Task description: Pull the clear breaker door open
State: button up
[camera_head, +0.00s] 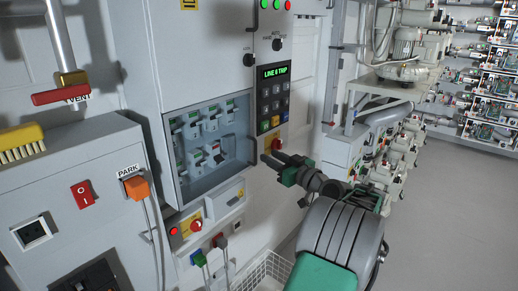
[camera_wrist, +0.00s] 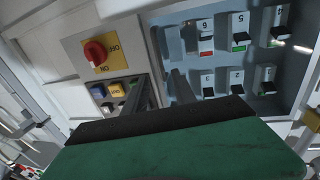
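The clear breaker door (camera_head: 212,165) covers a recessed panel of several white breakers on the grey cabinet and looks shut. Its grey bar handle (camera_head: 252,150) is at the door's right edge. In the wrist view, the breakers (camera_wrist: 238,40) show through the door at upper right. My gripper (camera_head: 270,154) is just right of the handle, pointing at the cabinet. In the wrist view, its two dark fingers stand apart with a gap between them (camera_wrist: 158,85), near the door's edge. I see nothing held. Whether a finger touches the handle I cannot tell.
A keypad (camera_head: 273,95) with a green "LINE 6 TRIP" display sits right of the door. A red rotary switch on a yellow plate (camera_wrist: 95,53) is close to my gripper. A lower box with a switch (camera_head: 196,225) and a wire basket (camera_head: 265,270) are below. Open floor lies right.

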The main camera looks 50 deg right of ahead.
aim_at(256, 149)
jog(key=w+p, duration=0.2)
jog(key=w, duration=0.5)
jog(key=shift+d, duration=0.35)
grip_shut()
dwell(0.9)
